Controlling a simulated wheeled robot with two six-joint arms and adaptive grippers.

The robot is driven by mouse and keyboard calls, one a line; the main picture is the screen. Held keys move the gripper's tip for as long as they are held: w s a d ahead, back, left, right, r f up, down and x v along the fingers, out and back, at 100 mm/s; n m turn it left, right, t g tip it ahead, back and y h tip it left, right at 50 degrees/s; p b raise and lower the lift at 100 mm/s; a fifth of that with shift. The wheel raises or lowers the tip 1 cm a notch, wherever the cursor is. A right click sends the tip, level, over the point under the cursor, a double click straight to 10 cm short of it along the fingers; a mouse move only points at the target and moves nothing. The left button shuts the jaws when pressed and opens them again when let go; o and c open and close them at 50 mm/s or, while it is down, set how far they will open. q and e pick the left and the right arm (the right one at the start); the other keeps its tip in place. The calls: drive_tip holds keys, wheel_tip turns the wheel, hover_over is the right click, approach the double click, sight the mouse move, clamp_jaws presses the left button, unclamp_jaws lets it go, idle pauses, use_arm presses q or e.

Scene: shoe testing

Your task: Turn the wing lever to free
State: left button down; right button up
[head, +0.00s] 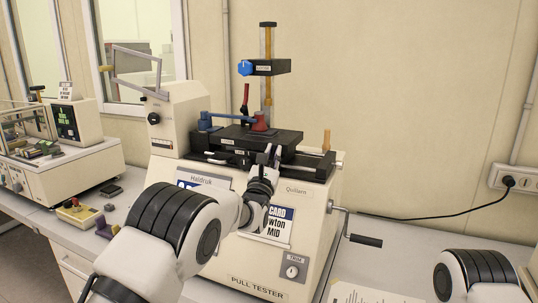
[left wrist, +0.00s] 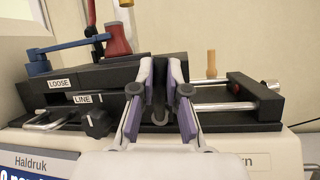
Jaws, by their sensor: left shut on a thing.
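My left gripper (head: 272,155) is at the front of the black clamp bed on the pull tester (head: 300,215). In the left wrist view the two fingers (left wrist: 160,75) stand upright with a narrow gap. A small grey metal piece (left wrist: 160,112), seemingly the wing lever, shows between them, and the gripper is shut on it. The fingers hide most of it, so its angle cannot be told. Plates reading LOOSE (left wrist: 60,83) and LINE (left wrist: 83,99) are left of the fingers. My right gripper is out of view; only part of that arm shows at bottom right.
A blue lever arm (head: 232,116) and a red clamp (head: 261,122) sit above the bed. A post with a blue knob (head: 244,68) rises behind. A crank handle (head: 365,240) sticks out at the right. The table right of the machine is mostly clear.

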use_arm(q)
drive_tip(key=shift+f, duration=0.65)
drive_tip(key=c, duration=1.4)
unclamp_jaws()
drive_tip(key=shift+a, duration=0.1)
drive_tip(key=shift+c, duration=0.2)
drive_tip(key=shift+w+a+r, duration=0.15)
drive_tip(key=shift+w, duration=0.05)
wheel_tip(320, 180, up, 10)
drive_tip(key=shift+w+f, duration=0.1)
drive_tip(key=shift+f, duration=0.1)
